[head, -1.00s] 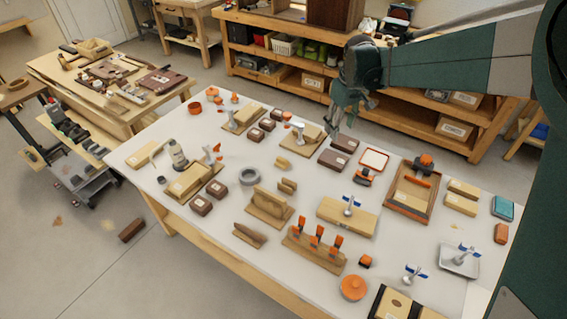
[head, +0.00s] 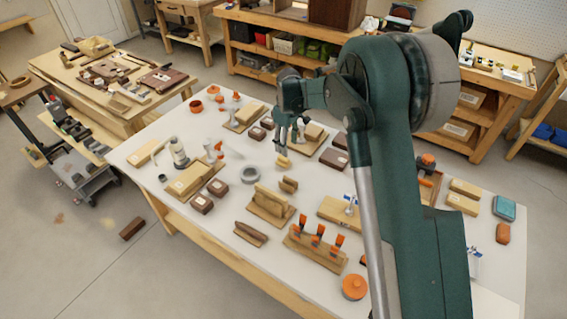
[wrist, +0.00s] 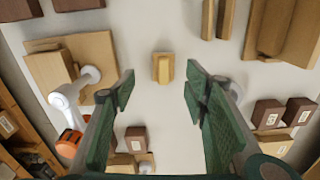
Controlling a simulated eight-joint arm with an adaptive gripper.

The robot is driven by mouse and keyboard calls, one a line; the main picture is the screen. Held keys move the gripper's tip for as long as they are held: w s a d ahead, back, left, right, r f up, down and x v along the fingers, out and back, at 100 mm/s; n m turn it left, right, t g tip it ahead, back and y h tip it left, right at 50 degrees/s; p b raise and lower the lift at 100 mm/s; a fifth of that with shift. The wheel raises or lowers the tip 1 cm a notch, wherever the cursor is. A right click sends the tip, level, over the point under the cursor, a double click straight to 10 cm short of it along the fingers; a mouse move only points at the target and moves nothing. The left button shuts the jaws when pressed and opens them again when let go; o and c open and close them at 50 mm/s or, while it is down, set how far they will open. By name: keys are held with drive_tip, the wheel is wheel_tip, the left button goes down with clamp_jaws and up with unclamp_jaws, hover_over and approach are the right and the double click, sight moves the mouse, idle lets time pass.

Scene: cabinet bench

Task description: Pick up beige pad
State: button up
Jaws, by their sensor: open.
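The beige pad (wrist: 163,68) is a small block lying flat on the white table, with a lighter raised strip on top. In the wrist view it sits a little above the middle, between and beyond my open fingertips. It also shows in the head view as a small tan piece (head: 283,162) in the middle of the table. My gripper (wrist: 160,88) is open and empty, its two green fingers well apart. In the head view my gripper (head: 285,143) hangs over the table close to the pad, and it appears to be above it.
Dark brown boxes (wrist: 268,114) lie to the right in the wrist view. A board with a white and orange clamp (wrist: 68,98) is at left. Bare table surrounds the pad.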

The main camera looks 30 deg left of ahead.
sight(283, 157)
drive_tip(key=shift+s+a+f, duration=0.3)
drive_tip(key=shift+a+f, duration=0.5)
drive_tip(key=shift+f, duration=0.05)
drive_tip(key=shift+f, duration=1.3)
drive_tip(key=shift+a+f+b, duration=0.1)
drive_tip(key=shift+f+b, duration=0.25)
drive_tip(key=shift+f, duration=2.25)
drive_tip(key=c, duration=1)
